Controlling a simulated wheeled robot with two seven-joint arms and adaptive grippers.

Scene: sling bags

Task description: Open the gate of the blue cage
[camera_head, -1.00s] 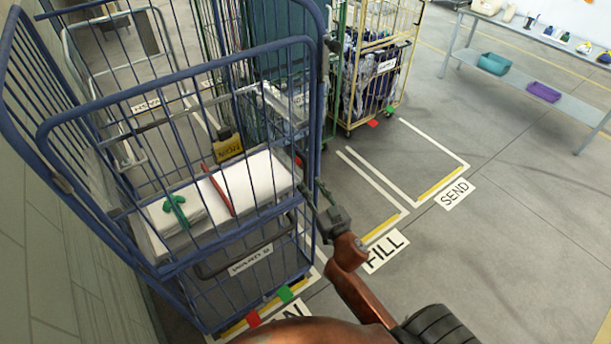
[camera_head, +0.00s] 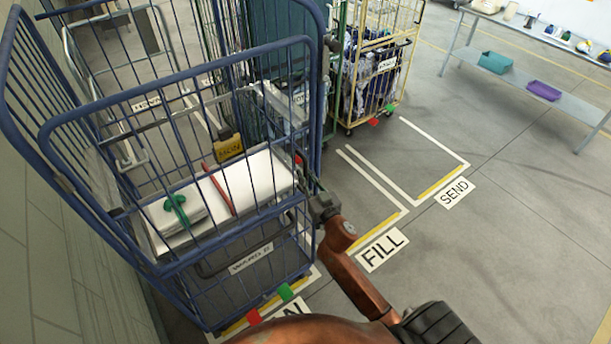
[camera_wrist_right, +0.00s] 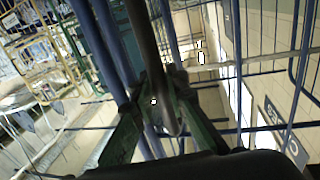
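The blue cage (camera_head: 180,100) stands at the left in the head view, its barred front gate (camera_head: 110,205) upright across the front and apparently closed. A small red part shows on the right post (camera_head: 299,160), beside my gripper. My right gripper (camera_head: 309,188) is at this post, at the gate's right edge. In the right wrist view its two dark fingers (camera_wrist_right: 160,105) lie on either side of a grey bar (camera_wrist_right: 145,45); whether they press on it I cannot tell. My left gripper is not in view.
White boards or packages (camera_head: 245,185) with a green item (camera_head: 175,208) lie inside the cage. A yellow cage (camera_head: 380,60) stands behind, and a table (camera_head: 540,75) at the back right. Marked floor (camera_head: 480,240) to the right is clear. A wall (camera_head: 50,260) is close at left.

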